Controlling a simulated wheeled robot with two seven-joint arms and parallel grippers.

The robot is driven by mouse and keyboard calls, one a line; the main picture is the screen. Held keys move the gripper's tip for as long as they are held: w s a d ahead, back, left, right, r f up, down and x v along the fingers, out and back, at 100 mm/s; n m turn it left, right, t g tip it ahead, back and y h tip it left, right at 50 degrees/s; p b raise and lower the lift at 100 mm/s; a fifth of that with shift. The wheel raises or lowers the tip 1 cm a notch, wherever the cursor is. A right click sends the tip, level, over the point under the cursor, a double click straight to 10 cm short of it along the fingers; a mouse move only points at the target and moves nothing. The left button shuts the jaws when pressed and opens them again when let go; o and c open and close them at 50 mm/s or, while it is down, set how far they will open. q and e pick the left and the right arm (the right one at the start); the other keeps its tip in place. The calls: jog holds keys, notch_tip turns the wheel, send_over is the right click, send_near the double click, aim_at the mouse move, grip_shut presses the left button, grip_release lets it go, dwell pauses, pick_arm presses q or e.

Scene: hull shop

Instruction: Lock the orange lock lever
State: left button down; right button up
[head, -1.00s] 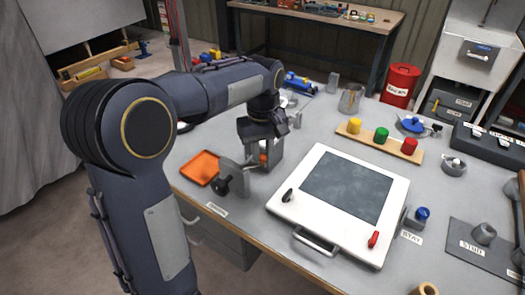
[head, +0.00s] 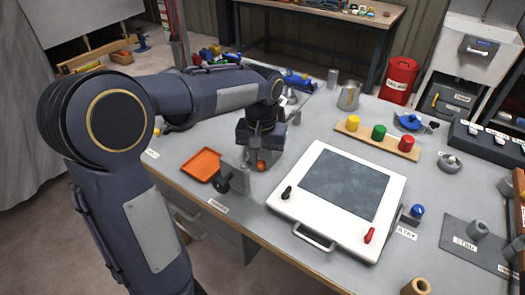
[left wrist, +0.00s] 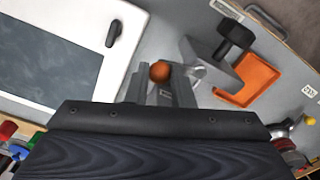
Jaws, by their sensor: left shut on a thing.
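The orange lock lever shows as a round orange knob (head: 261,166) low under my left gripper, beside a grey metal clamp-like fixture with a black knob (head: 236,181). In the left wrist view the orange knob (left wrist: 160,72) sits between the tips of my left gripper (left wrist: 158,88), which is shut on it. In the head view my left gripper (head: 258,158) points down, and its body hides most of the lever and part of the fixture. My right gripper is not in view.
An orange tray (head: 201,165) lies left of the fixture. A white panel (head: 325,236) with a dark screen, black handle and red handle lies close on the right. A wooden strip (head: 352,133) with yellow, green and red knobs lies behind it. The table's front edge is near.

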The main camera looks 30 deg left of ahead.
pick_arm(q)
jog(key=shift+s+m+p, duration=0.25)
jog(key=shift+s+m, duration=0.25)
jog(key=shift+m, duration=0.6)
jog(key=shift+s+m+p, duration=0.25)
jog(key=shift+s+m, duration=0.2)
jog(key=shift+m, duration=0.65)
jog(key=c, duration=1.3)
grip_release()
jog(key=shift+r+p, duration=0.4)
jog(key=shift+r, duration=3.5)
